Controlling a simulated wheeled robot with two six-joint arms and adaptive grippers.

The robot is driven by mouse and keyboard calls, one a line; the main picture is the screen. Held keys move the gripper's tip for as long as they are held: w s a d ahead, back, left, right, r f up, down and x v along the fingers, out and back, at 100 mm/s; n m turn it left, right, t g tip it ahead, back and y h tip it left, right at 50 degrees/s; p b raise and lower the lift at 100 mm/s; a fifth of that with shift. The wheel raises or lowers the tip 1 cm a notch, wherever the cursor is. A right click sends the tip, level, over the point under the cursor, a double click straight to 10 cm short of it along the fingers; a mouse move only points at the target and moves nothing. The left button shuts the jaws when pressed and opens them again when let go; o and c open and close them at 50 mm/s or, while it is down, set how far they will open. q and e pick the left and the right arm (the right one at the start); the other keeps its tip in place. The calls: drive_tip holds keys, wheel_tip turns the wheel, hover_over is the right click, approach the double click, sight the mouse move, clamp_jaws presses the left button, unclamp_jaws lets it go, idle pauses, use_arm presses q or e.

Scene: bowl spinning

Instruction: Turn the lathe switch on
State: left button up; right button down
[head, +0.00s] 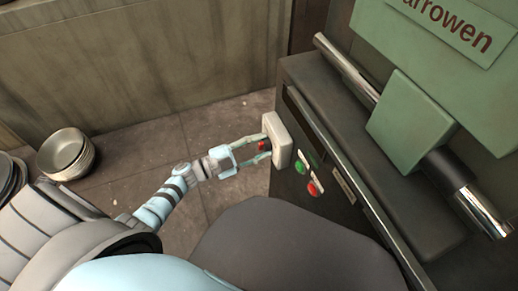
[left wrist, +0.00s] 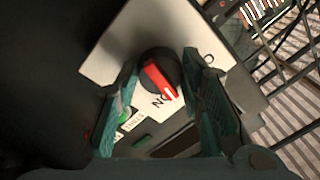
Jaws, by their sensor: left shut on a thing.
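The lathe switch is a pale box (head: 279,140) on the side of the dark lathe cabinet (head: 325,130). In the left wrist view its white plate (left wrist: 128,45) carries a round black knob (left wrist: 157,62) with a red bar. The bar's white tip points toward the lower right, close to the letters "ON". My left gripper (head: 262,149) reaches the switch from the left. Its fingers lie on either side of the knob and are shut on it. The exact contact is partly hidden by the fingers. My right gripper is not in view.
A green button (head: 300,167) and a red button (head: 313,188) sit on the cabinet just right of the switch. The green lathe head (head: 410,120) and metal bars stand above. Stacked bowls (head: 66,153) are on the floor at left. The floor between is clear.

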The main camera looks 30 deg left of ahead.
use_arm(q)
drive_tip(key=m, duration=0.2)
drive_tip(key=m+b, duration=0.1)
drive_tip(key=shift+f+m+h, duration=0.2)
drive_tip(key=shift+m+h, duration=0.1)
drive_tip(key=shift+m, duration=0.1)
drive_tip(key=shift+m+b, duration=0.65)
drive_tip(key=shift+m, duration=0.45)
drive_tip(key=shift+r+m, duration=0.1)
drive_tip(key=shift+m, duration=0.5)
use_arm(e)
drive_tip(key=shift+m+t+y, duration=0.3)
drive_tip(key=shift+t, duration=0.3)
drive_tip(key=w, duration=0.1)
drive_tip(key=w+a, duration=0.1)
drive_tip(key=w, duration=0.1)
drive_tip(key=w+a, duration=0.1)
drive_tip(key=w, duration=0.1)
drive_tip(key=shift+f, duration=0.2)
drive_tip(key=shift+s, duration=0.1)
use_arm(q)
drive_tip(key=o, duration=1.2)
drive_tip(key=shift+a, duration=0.1)
drive_tip(key=shift+c, duration=0.2)
